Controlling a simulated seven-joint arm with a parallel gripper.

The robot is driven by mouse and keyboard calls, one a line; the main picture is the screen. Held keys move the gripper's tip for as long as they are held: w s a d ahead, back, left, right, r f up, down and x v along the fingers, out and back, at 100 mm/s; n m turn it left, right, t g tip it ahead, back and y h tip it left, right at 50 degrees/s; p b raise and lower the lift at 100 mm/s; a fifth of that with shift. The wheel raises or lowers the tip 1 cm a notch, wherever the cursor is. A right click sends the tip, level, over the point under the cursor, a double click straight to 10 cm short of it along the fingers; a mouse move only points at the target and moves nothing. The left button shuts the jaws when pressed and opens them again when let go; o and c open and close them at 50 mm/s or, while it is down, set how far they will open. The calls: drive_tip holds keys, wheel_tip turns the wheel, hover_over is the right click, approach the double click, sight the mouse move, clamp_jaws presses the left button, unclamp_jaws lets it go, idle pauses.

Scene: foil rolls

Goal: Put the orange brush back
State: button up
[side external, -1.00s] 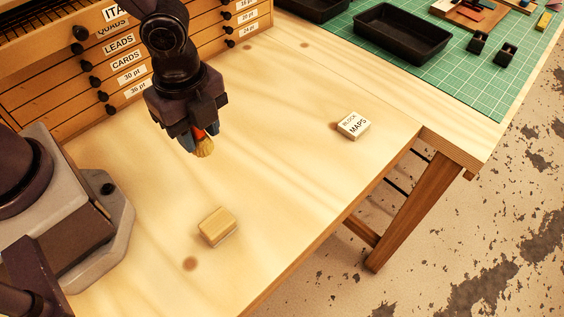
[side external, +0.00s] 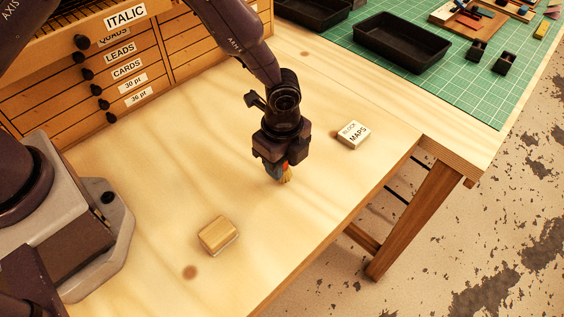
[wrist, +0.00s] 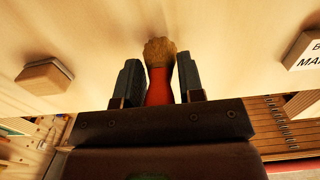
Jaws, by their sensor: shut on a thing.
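The orange brush (wrist: 158,85) is in my gripper (wrist: 160,85), its red-orange handle between the two fingers and its tan bristles pointing out past the fingertips. In the side external view my gripper (side external: 279,172) hangs over the middle of the bare table top, and the brush's bristles (side external: 286,178) show below the fingers. The bristles look close to the wood; I cannot tell whether they touch it. Most of the handle is hidden by the fingers and palm.
A wooden block (side external: 218,235) lies at front left of my gripper. A white "BLOCK MAPS" box (side external: 352,134) lies to the right. A labelled drawer cabinet (side external: 120,60) stands behind left. A black tray (side external: 402,39) sits on the green mat (side external: 455,85). Table wood between is clear.

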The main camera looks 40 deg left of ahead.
drive_tip(key=shift+f, duration=0.5)
drive_tip(key=o, duration=1)
drive_tip(key=shift+f, duration=0.15)
